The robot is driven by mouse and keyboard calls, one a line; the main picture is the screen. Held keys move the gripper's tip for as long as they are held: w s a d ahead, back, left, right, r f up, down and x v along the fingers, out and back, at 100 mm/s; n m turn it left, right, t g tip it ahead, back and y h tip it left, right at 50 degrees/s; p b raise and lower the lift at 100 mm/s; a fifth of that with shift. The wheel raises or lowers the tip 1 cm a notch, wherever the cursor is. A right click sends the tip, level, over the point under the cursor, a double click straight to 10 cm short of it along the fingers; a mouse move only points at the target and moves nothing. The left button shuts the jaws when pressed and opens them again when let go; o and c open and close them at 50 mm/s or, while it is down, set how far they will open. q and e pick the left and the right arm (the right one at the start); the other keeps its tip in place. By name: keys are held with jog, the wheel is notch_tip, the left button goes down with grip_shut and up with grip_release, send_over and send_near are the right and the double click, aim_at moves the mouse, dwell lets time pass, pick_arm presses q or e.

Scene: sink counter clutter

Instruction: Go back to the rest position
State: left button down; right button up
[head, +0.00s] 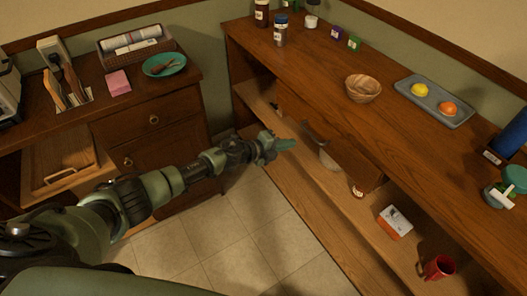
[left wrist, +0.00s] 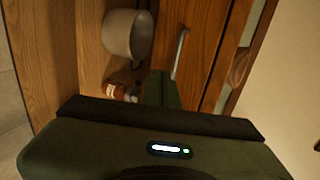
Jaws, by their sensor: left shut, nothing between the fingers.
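My left gripper (head: 284,145) is at the end of my outstretched left arm in the head view. It is shut and empty, in front of the open lower part of the wooden counter (head: 320,62). In the left wrist view the gripper body fills the bottom, with a shelf and a grey pot (left wrist: 127,35) beyond it. The pot also shows in the head view (head: 328,158), partly hidden under the counter. My right gripper is not in view.
A wooden bowl (head: 363,88) and a grey tray (head: 408,87) with a yellow and an orange fruit stand on the counter. A small bottle (head: 357,191), a white and orange box (head: 394,222) and a red mug (head: 438,268) are on the lower shelf. Tiled floor (head: 235,240) is clear.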

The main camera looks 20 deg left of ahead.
pick_arm(q)
jog(key=shift+v, duration=3.7)
jog(key=s+a+f+n+y, duration=0.25)
jog(key=f+n, duration=0.25)
jog(key=f, duration=0.3)
jog(key=s+a+f+n+y, duration=0.25)
jog(key=f+n, duration=0.25)
jog(key=f, duration=0.3)
jog(key=s+a+f+n+g+y, duration=0.1)
jog(key=s+a+f+n, duration=0.15)
jog(key=s+f, duration=0.45)
jog(key=s+a+f+n+g+y, duration=0.1)
jog(key=s+f+n+g, duration=0.15)
jog(key=s+f, duration=0.45)
jog(key=s+d+f+n+g, duration=0.1)
jog(key=s+f, duration=0.3)
jog(key=s, duration=0.7)
jog(key=s+d+f+n+g, duration=0.1)
jog(key=s+f+n+g, duration=0.2)
jog(key=s, duration=0.9)
jog(key=s+d+f+n+g+y, duration=0.1)
jog(key=s+f+n, duration=0.3)
jog(key=s, duration=0.7)
jog(key=shift+s+d+f+g+p, duration=0.2)
jog(key=shift+f+g+p, duration=0.15)
jog(key=shift+g, duration=0.3)
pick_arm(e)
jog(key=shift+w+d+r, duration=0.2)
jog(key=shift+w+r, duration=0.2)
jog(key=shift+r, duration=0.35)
